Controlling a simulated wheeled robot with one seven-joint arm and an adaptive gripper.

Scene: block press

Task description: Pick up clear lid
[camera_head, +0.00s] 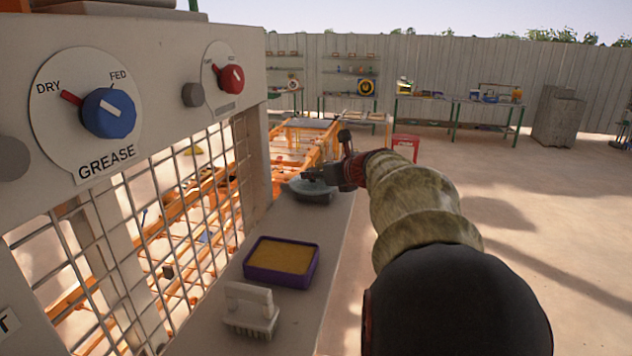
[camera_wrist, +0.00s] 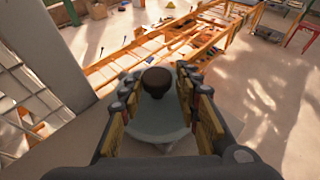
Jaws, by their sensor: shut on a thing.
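The clear lid (camera_head: 312,190) is a round, greyish see-through disc at the far end of the narrow ledge. In the wrist view the lid (camera_wrist: 158,130) shows with a dark round knob (camera_wrist: 157,80) on top. My gripper (camera_head: 325,174) reaches it from the right, and in the wrist view its fingers (camera_wrist: 157,92) stand on both sides of the knob, shut on it. I cannot tell whether the lid is touching the ledge or slightly above it. What lies under the lid is hidden.
The ledge (camera_head: 313,262) also holds a purple tray (camera_head: 252,275) with yellow filling and a white brush (camera_head: 250,312). A panel with a blue knob (camera_head: 108,113) and a red knob (camera_head: 231,79) and a wire mesh stand at left. Open floor lies to the right.

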